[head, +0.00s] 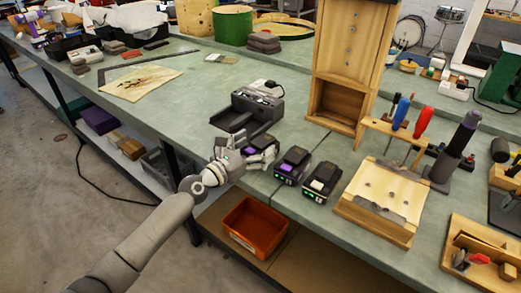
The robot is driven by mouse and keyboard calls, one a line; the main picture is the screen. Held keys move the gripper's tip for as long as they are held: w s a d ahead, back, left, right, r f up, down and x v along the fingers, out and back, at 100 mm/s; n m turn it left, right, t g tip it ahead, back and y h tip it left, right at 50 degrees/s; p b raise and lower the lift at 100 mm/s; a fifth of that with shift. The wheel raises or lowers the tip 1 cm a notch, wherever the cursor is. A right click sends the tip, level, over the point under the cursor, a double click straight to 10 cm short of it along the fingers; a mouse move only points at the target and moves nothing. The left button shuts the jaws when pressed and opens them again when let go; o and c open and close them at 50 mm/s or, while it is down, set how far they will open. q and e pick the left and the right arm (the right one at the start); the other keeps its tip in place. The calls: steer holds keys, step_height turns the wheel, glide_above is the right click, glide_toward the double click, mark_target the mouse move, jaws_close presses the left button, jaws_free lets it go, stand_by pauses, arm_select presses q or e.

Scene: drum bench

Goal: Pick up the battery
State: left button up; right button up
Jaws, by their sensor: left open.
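Three dark battery packs stand in a row near the bench's front edge. One battery (264,143) is at the left, partly hidden behind my left gripper. A second battery (292,163) has a purple patch on top and small green lights on its front. A third battery (322,180) has a pale top and green lights. My left gripper (252,158) is open at the front edge, close against the leftmost battery. I cannot tell whether it touches that battery, and nothing shows between its fingers. My right gripper is out of view.
A black charger-like device (256,104) stands behind the batteries. A wooden cabinet (351,60) and a tool rack with screwdrivers (402,125) stand to the right. A wooden box (381,200) is right of the batteries. An orange bin (255,226) sits on the lower shelf. The bench's left middle is mostly clear.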

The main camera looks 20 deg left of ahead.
arm_select(q)
steer(key=shift+x, duration=1.2)
steer(key=c, duration=1.1)
steer(key=shift+c, duration=0.4)
steer(key=shift+r, duration=0.1)
